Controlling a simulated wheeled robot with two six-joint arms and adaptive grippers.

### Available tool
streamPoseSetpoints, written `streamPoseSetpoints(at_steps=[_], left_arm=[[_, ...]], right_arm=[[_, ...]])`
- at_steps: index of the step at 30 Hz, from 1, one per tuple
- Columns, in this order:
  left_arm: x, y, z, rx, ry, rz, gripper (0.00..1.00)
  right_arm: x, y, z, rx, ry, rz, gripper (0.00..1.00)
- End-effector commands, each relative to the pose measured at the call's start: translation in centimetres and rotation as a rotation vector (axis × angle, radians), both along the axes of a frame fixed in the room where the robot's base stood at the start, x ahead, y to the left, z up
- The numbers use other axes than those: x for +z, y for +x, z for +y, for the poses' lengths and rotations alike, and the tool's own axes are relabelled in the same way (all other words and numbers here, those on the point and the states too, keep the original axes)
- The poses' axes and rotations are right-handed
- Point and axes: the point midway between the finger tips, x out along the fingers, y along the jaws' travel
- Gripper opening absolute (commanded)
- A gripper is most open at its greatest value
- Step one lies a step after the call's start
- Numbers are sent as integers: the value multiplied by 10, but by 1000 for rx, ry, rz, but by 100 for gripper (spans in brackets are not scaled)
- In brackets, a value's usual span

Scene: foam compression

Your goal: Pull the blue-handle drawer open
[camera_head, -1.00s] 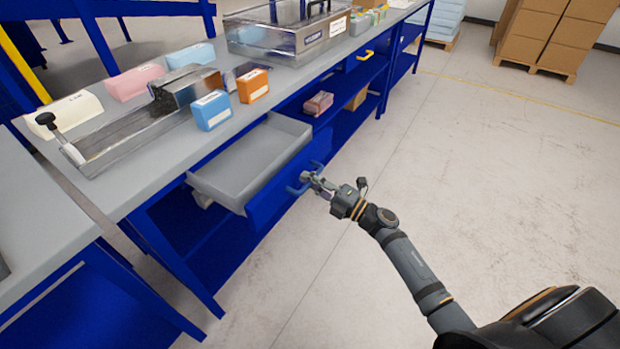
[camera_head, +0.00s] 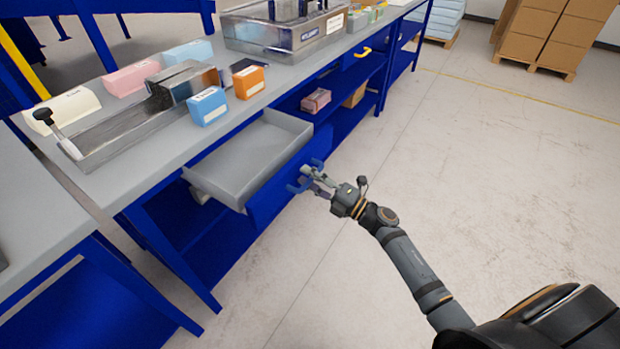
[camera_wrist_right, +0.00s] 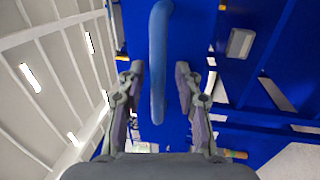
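The drawer (camera_head: 250,158) stands pulled out from under the workbench, its grey inside empty. Its blue front (camera_head: 275,198) carries a blue handle (camera_head: 293,188). My right gripper (camera_head: 313,178) is at the handle in the head view. In the right wrist view, the fingers of the right gripper (camera_wrist_right: 160,72) are spread apart. The handle (camera_wrist_right: 158,50) runs between them, with a gap visible on each side. My left gripper is in neither view.
The workbench (camera_head: 150,162) holds a metal fixture with a black knob, a large metal box (camera_head: 285,32), and several coloured foam blocks. A yellow handle (camera_head: 369,51) sits further along the bench. The floor to the right (camera_head: 470,170) is clear; stacked cartons (camera_head: 550,35) stand far back.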

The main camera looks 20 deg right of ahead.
Motion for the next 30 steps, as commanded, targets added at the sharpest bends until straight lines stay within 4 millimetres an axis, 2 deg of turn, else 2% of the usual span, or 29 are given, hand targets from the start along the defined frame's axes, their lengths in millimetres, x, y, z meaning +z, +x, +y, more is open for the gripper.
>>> streamPoseSetpoints(at_steps=[5, 15, 19, 24, 30], left_arm=[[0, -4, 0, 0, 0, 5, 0], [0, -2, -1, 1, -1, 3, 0], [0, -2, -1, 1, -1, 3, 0], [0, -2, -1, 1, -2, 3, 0], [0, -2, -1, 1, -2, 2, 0]], right_arm=[[-2, -5, -4, 0, -1, 0, 34], [-17, -65, -50, 3, -5, 7, 34], [-21, -83, -63, 3, -4, 4, 34], [-22, -93, -72, 1, -1, 1, 34], [-22, -93, -73, 0, -1, -1, 34]])
